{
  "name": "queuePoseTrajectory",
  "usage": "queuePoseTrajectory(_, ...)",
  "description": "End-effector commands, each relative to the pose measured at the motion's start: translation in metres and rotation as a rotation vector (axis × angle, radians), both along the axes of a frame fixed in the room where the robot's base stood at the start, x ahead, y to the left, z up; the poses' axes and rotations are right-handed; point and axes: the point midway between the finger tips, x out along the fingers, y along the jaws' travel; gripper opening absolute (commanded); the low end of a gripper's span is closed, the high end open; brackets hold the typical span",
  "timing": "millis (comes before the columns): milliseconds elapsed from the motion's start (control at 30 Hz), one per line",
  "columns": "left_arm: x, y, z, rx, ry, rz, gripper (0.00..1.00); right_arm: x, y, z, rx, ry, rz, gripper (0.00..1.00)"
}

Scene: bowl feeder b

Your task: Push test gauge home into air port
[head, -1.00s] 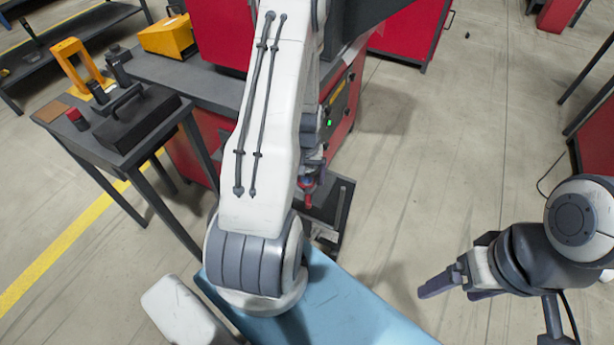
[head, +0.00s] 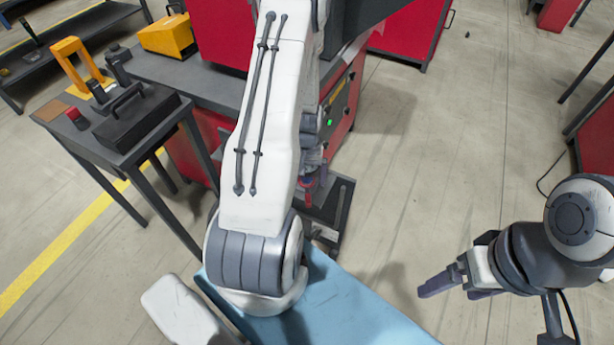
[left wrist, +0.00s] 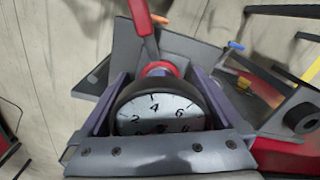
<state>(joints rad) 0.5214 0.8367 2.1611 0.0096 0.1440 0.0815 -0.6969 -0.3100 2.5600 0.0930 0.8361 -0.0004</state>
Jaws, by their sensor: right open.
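In the left wrist view the test gauge (left wrist: 160,110), a round white dial in a dark case, sits between the two purple-grey fingers of my left gripper (left wrist: 157,82), which is shut on it. A red collar (left wrist: 160,68) with a red lever (left wrist: 143,25) shows just beyond the gauge. The gauge hides whatever joins them, so I cannot tell how far it is in the air port. In the head view my left arm hides most of that gripper; a red part (head: 307,182) shows beside the arm. My right gripper (head: 445,292) is open and empty, well to the right.
A dark side table (head: 75,125) at the left holds a black case (head: 140,118) and a red-topped item (head: 75,117). A red cabinet (head: 350,105) stands behind my left arm. A blue surface (head: 350,310) lies at the front.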

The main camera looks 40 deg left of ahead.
Motion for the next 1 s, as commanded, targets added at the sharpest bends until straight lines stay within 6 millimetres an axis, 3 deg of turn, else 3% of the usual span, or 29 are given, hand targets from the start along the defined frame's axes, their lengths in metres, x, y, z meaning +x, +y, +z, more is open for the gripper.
queuePoseTrajectory(233,0.001,0.001,0.014,0.002,-0.003,0.0,1.0,0.0,0.0,0.002,0.0,0.0,0.0,0.82)
queuePoseTrajectory(500,0.001,0.001,0.067,0.003,-0.005,0.0,1.0,0.0,0.0,0.006,0.0,0.0,0.0,0.82)
queuePoseTrajectory(700,0.001,0.001,0.096,0.002,-0.002,0.0,1.0,0.0,0.0,0.008,0.0,0.0,0.0,0.82)
queuePoseTrajectory(1000,0.0,0.0,0.105,-0.001,0.001,0.0,1.0,0.0,0.0,0.009,0.0,0.0,0.0,0.82)
